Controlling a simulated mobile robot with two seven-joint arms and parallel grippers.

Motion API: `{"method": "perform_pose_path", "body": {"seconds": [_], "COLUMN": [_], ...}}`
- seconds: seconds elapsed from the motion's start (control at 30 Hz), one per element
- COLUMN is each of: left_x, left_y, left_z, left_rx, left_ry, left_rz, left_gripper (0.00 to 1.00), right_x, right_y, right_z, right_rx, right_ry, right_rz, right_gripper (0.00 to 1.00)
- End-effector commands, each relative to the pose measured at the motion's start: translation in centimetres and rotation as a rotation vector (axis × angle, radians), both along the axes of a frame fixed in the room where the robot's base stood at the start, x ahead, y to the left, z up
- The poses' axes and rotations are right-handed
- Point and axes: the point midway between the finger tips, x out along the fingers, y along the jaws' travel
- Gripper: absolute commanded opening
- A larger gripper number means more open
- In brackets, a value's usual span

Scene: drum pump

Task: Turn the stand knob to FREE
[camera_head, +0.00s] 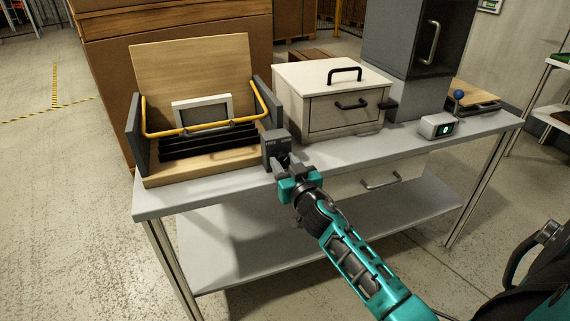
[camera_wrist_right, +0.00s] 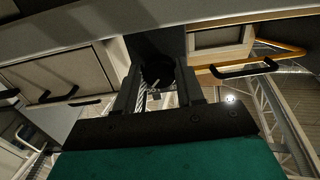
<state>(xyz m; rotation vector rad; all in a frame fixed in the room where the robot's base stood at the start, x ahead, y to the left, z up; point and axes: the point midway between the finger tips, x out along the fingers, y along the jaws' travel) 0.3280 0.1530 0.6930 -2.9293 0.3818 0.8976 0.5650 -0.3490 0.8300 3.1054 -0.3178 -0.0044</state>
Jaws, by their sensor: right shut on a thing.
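The stand (camera_head: 276,145), a dark grey block, sits at the front edge of the table, right of the wooden tray unit. Its lettering is too small to read. The dark round stand knob (camera_wrist_right: 157,70) shows between the fingers in the right wrist view. My right gripper (camera_head: 283,166) reaches the stand's front face and is shut on the knob; in the right wrist view its fingers (camera_wrist_right: 158,90) lie either side of it. In the head view the gripper mostly hides the knob, so its setting cannot be read. My left gripper is not in view.
The wooden tray unit (camera_head: 160,179) with a yellow handle bar stands close left. A white drawer box (camera_head: 310,85) with black handles is behind right. A small grey device (camera_head: 436,126) sits at the right on the table (camera_head: 230,186). The table front strip is clear.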

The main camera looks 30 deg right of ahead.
Motion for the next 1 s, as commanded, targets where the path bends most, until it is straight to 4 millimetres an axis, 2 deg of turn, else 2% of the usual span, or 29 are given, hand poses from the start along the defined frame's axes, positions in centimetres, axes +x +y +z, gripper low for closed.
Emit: {"method": "perform_pose_path", "body": {"seconds": [0.37,1.0], "left_x": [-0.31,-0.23], "left_y": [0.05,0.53], "left_z": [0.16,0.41], "left_rx": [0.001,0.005], "left_ry": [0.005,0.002], "left_rz": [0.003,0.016], "left_gripper": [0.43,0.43], "right_x": [-0.01,0.0], "right_y": [0.04,0.04], "right_z": [0.08,0.08], "right_rx": [-0.208,-0.799], "right_ry": [0.05,0.193], "right_rz": [0.001,0.001], "right_gripper": [0.07,0.07]}}
